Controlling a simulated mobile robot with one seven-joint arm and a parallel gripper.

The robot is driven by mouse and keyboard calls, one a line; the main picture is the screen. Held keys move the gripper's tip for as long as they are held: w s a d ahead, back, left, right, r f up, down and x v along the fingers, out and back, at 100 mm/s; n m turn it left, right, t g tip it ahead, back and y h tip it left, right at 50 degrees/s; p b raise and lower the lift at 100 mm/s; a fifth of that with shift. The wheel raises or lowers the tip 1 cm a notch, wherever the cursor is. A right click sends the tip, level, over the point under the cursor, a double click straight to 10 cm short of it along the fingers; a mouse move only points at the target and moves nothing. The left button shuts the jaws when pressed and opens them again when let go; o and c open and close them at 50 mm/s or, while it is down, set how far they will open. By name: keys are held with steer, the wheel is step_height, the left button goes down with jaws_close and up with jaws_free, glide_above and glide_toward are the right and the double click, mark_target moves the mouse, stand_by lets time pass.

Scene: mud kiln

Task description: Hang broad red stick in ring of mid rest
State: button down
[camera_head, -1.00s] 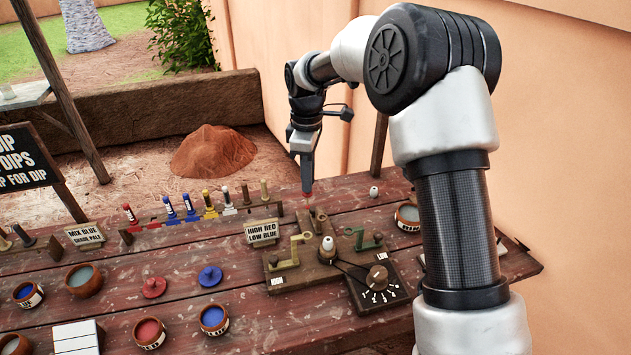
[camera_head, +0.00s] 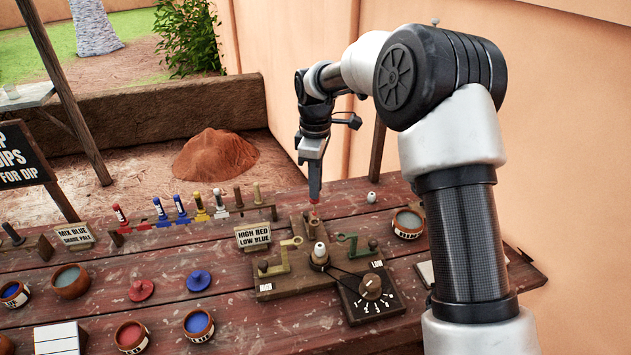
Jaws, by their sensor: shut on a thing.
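My gripper (camera_head: 314,196) points straight down over the back of the wooden rest board (camera_head: 268,288). It is shut on a small stick, of which only a red bit (camera_head: 314,203) shows below the fingertips; its breadth cannot be told. Just below is the mid rest (camera_head: 308,222), at the back of the board, mostly brown and small in view; its ring is hard to make out. I cannot tell whether the stick touches it. A brass rest with a ring (camera_head: 284,255) stands to the left, and a green rest with a ring (camera_head: 354,243) to the right.
A white-topped knob (camera_head: 319,254) and a dial box (camera_head: 371,294) stand in front of the mid rest. A rack (camera_head: 172,224) with several coloured sticks is at the left. Pots and lids cover the front left. A pot (camera_head: 408,223) stands to the right.

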mark_target(315, 201)
steer(key=shift+f+b, duration=0.35)
steer(key=shift+f, duration=0.55)
steer(key=shift+f+p, duration=0.2)
steer(key=shift+p, duration=0.15)
stand_by(0.9)
steer(key=shift+f, duration=0.4)
steer(key=shift+f, duration=0.1)
steer(key=shift+f+b, duration=0.5)
steer(key=shift+f, duration=0.2)
steer(key=shift+f, duration=0.2)
stand_by(0.4)
steer(key=shift+f, duration=0.35)
steer(key=shift+f+b, duration=0.6)
steer(key=shift+f, duration=0.35)
stand_by(0.5)
